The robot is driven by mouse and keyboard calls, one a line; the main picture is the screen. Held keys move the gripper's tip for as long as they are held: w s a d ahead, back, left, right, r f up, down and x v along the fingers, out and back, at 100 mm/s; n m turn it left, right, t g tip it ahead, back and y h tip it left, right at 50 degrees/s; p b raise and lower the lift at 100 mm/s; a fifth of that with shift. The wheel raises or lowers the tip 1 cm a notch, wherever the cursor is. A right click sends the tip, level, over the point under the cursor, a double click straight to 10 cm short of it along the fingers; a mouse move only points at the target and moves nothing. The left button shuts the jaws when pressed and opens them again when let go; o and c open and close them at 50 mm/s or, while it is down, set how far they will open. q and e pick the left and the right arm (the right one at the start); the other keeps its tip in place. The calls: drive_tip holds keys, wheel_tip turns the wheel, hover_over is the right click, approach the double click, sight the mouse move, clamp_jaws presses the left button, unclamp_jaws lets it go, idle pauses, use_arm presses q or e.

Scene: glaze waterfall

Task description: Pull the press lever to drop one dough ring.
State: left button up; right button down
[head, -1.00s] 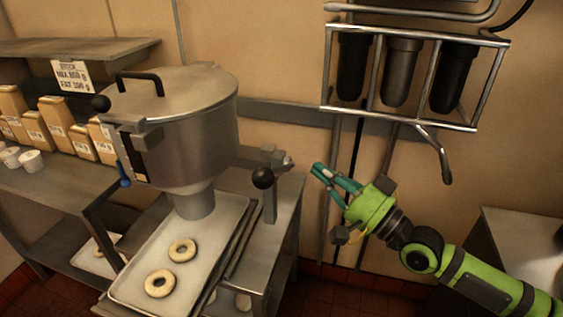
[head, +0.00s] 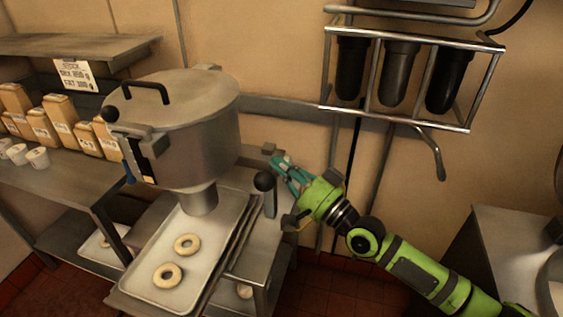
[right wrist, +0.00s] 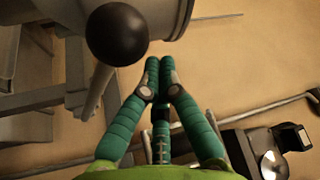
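The press lever (head: 270,204) is a grey bar topped by a black ball knob (head: 264,181), standing right of the metal hopper (head: 198,140). The knob also shows large in the right wrist view (right wrist: 117,34), with its rod below. My right gripper (head: 280,163) is just right of and behind the knob. In the right wrist view its teal fingertips (right wrist: 159,66) meet with nothing between them, apart from the knob. Two pale dough rings, a farther one (head: 187,244) and a nearer one (head: 168,275), lie on the tray (head: 215,262) below the nozzle (head: 197,200). My left gripper is out of view.
A wall rack (head: 400,115) with dark cylinders and bent pipes hangs above my right arm. Shelves with paper bags (head: 60,112) and white cups (head: 37,157) stand at left. A metal counter (head: 510,240) is at right. Open wall lies between rack and hopper.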

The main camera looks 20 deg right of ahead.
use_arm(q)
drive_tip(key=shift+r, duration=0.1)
use_arm(e)
drive_tip(key=shift+s+a+f, duration=0.1)
drive_tip(key=shift+a+f, duration=0.1)
